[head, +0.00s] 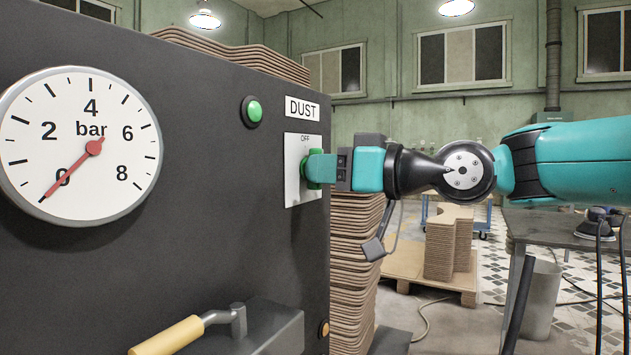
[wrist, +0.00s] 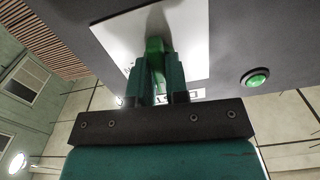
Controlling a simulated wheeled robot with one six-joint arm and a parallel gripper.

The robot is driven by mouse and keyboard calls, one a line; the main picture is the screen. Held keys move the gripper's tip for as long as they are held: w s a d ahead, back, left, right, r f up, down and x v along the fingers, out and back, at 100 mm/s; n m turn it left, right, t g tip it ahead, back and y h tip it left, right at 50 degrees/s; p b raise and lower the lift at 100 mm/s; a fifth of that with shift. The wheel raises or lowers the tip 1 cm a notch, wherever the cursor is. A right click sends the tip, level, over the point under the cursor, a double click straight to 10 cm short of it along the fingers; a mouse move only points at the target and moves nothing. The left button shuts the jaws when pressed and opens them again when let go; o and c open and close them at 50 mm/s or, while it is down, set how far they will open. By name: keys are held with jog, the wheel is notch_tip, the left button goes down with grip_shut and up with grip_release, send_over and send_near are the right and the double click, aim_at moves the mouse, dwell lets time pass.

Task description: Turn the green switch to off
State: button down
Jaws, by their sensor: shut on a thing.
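The green switch (head: 305,172) sits on a white plate (head: 296,141) on the dark panel, below the DUST label. The word OFF is at the top of the plate. My gripper (head: 322,168) reaches in from the right and is shut on the switch. In the wrist view, the green switch (wrist: 154,46) shows between the two teal fingers of my gripper (wrist: 158,72). The fingers hide part of the switch, so I cannot tell exactly which way its handle points.
A green button (head: 254,112) is left of the DUST label (head: 302,108). A round gauge (head: 95,180) and a lever with a yellow grip (head: 168,338) are on the panel. Stacked boards (head: 354,255) stand behind the panel's right edge.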

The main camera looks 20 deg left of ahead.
jog(key=shift+f, duration=0.15)
jog(key=c, duration=1.1)
grip_release()
jog(key=shift+n, duration=0.3)
jog(key=d+b, duration=0.1)
jog(key=d, duration=0.1)
jog(key=d+b, duration=0.3)
jog(key=d, duration=0.2)
jog(key=shift+s, duration=0.25)
